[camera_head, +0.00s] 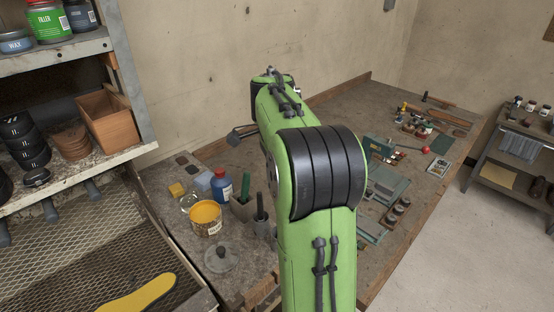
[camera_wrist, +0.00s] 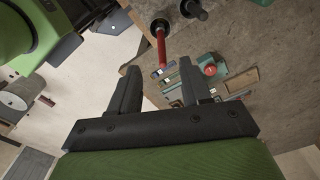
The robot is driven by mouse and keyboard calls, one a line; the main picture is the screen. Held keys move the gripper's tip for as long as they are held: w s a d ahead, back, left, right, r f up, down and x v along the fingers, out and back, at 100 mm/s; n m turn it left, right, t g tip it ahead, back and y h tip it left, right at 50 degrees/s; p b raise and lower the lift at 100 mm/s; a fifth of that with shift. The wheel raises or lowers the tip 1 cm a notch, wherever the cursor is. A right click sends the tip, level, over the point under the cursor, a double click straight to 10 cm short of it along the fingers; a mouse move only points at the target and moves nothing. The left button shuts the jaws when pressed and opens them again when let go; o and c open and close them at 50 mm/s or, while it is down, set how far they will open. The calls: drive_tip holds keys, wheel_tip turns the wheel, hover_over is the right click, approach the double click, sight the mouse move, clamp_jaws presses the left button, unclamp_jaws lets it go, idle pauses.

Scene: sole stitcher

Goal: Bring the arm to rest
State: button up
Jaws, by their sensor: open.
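My green arm (camera_head: 318,250) rises in the middle of the head view and bends at a black-ribbed joint, hiding part of the workbench. My gripper (camera_head: 236,134) shows as a dark shape left of the arm's far end, above the bench. In the wrist view my gripper (camera_wrist: 160,68) has its two dark fingers apart, with nothing held between them. A green machine (camera_head: 378,148) with a red-knobbed lever (camera_head: 425,149) stands on the bench right of the arm.
The workbench (camera_head: 345,105) carries a yellow paste can (camera_head: 206,217), a blue bottle (camera_head: 221,186) and several tools. A shelf (camera_head: 70,50) with a wooden box (camera_head: 107,121) stands left, above a mesh rack holding a yellow sole (camera_head: 140,294). Open floor (camera_head: 430,240) lies right.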

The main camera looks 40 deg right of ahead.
wheel_tip(320, 180, up, 4)
drive_tip(key=shift+r+p, duration=0.1)
drive_tip(key=shift+p, duration=0.3)
idle(0.5)
drive_tip(key=s+a+r+n+t+h, duration=0.1)
drive_tip(key=s+a+n, duration=0.1)
drive_tip(key=a+n, duration=0.35)
drive_tip(key=s+a+r+n+t, duration=0.1)
drive_tip(key=s+a+r+n, duration=0.1)
drive_tip(key=s+a+n, duration=0.3)
drive_tip(key=s+a+f+n+t+y, duration=0.1)
drive_tip(key=s+a+f+n+t, duration=0.2)
drive_tip(key=a+n, duration=0.9)
drive_tip(key=s+f, duration=0.3)
drive_tip(key=s, duration=0.2)
drive_tip(key=shift+s+t, duration=0.3)
drive_tip(key=shift+s, duration=0.05)
